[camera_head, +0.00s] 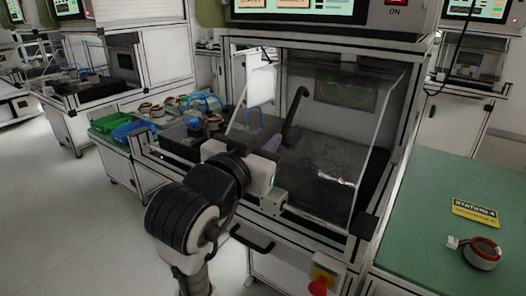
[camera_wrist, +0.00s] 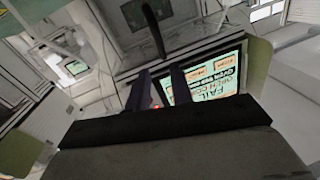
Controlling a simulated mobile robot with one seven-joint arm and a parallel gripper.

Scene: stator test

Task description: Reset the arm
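My arm (camera_head: 205,200) rises from the bottom of the head view and reaches toward the front of the test station. My gripper (camera_head: 262,130) is in front of the station's left side, by the clear tilted cover (camera_head: 330,150). Its dark purple fingers look apart, with nothing seen between them. In the wrist view my gripper (camera_wrist: 171,88) points toward a screen (camera_wrist: 208,78) that appears upside down and shows "FAIL". The exact gap between the fingertips is hard to make out.
A stator (camera_head: 482,252) lies on the green table (camera_head: 430,215) at the right, near a yellow label (camera_head: 475,211). Blue and green bins (camera_head: 128,130) and several stators stand at the left. A red button (camera_head: 319,284) is on the station front. Floor at the left is clear.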

